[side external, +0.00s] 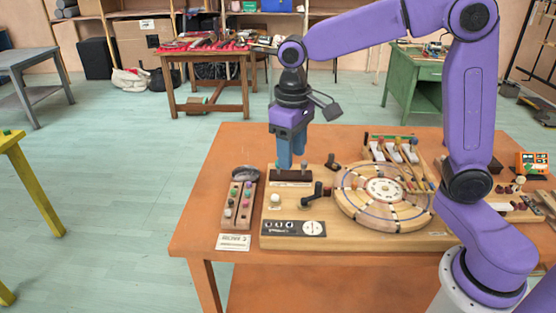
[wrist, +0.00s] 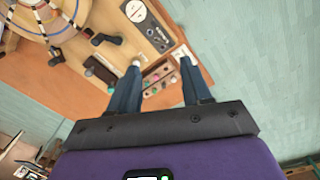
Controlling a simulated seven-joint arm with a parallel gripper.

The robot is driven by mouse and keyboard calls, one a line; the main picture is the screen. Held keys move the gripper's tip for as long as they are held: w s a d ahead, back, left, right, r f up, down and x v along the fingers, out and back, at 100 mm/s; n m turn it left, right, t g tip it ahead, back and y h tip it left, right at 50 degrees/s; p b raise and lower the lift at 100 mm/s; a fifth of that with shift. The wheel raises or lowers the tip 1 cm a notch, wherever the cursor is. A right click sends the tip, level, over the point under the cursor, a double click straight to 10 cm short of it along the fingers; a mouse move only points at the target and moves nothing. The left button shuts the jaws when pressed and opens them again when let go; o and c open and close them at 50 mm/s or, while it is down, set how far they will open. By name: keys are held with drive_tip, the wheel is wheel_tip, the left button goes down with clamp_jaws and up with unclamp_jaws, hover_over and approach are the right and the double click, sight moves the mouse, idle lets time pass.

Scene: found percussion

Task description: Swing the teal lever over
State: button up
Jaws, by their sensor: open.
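My gripper (side external: 285,164) points straight down over the left back part of the wooden board (side external: 320,238), its blue fingers just above or beside a dark slotted block (side external: 290,179). In the wrist view the two fingers are apart, with no held object visible between them (wrist: 159,65). A short post with a greyish knob (side external: 304,165) stands at the block, right of the fingers; its colour is not clearly teal. I cannot make out for certain which part is the teal lever; the fingers may hide some of it.
A black crank handle (side external: 316,194) and a white knob (side external: 275,198) stand in front of the block. The round wooden wheel (side external: 384,220) is to the right. A rack of coloured knobs (side external: 239,205) lies left of the board. The orange tabletop (side external: 205,195) is bare at far left.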

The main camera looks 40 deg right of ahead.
drive_tip(key=w+d+m, duration=0.4)
drive_tip(key=w+m, duration=0.1)
drive_tip(key=w, duration=0.7)
drive_tip(key=m, duration=0.5)
approach(278, 168)
drive_tip(key=f, duration=0.7)
drive_tip(key=shift+w+d+f, duration=0.1)
drive_tip(key=shift+w+d, duration=0.1)
drive_tip(key=shift+d, duration=0.1)
clamp_jaws()
